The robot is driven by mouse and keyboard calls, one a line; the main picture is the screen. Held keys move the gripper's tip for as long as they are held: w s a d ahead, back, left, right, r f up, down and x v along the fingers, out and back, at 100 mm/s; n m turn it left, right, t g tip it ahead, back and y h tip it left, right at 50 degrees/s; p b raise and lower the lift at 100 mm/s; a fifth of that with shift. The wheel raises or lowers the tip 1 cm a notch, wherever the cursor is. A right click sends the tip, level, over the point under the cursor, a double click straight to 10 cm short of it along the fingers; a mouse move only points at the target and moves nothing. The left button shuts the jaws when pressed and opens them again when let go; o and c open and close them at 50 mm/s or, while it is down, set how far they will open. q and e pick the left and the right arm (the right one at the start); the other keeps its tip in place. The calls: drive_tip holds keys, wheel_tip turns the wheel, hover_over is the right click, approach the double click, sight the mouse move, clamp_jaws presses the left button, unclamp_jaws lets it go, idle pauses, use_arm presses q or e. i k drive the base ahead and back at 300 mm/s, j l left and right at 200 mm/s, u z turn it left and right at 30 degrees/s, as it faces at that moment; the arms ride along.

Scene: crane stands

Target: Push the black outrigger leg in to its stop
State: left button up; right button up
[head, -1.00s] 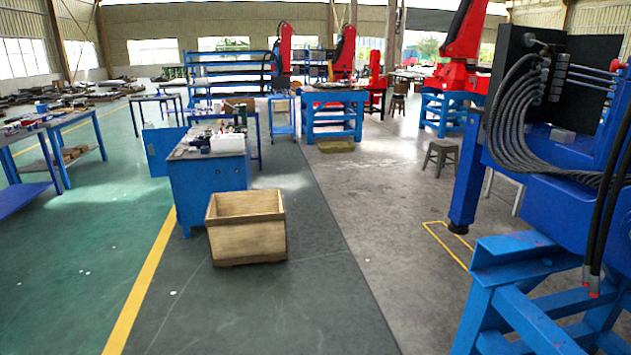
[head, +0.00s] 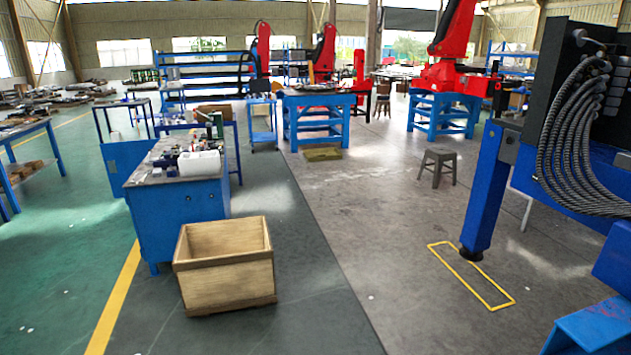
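A blue upright leg (head: 487,195) with a dark round foot (head: 471,254) hangs from the blue crane body (head: 575,188) at the right in the head view. The leg looks blue, not black; I cannot make out a separate black outrigger leg. The foot is over or near a yellow outline (head: 496,306) on the floor. Neither of my grippers is in view.
A blue stand (head: 592,330) is cut off at the lower right. A wooden crate (head: 228,270) stands on the floor by a blue workbench (head: 180,215). A grey stool (head: 437,166) is behind the leg. The floor between crate and leg is clear.

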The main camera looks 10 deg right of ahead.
sight(501, 91)
drive_tip(key=i+z, duration=0.3)
drive_tip(key=i, duration=0.35)
drive_tip(key=i+z, duration=0.35)
drive_tip(key=i, duration=0.25)
drive_tip(key=i+z, duration=0.2)
drive_tip(key=i, duration=0.5)
drive_tip(key=i+j+z, duration=0.2)
drive_tip(key=i, duration=1.9)
drive_tip(key=i+l, duration=0.1)
drive_tip(key=i, duration=0.6)
drive_tip(key=i+l+u, duration=0.15)
drive_tip(key=i, duration=0.5)
drive_tip(key=i+z, duration=0.1)
drive_tip(key=i, duration=0.6)
drive_tip(key=i+j+z, duration=0.1)
drive_tip(key=i, duration=0.6)
drive_tip(key=i+z, duration=0.15)
drive_tip(key=i, duration=1.25)
drive_tip(key=i+u, duration=0.25)
drive_tip(key=i, duration=0.4)
drive_tip(key=i+l+u, duration=0.25)
drive_tip(key=i, duration=0.4)
drive_tip(key=i+j+u, duration=0.15)
drive_tip(key=i+u, duration=0.25)
drive_tip(key=i, duration=0.2)
drive_tip(key=i+l+u, duration=0.1)
drive_tip(key=i+u, duration=0.25)
drive_tip(key=i, duration=0.3)
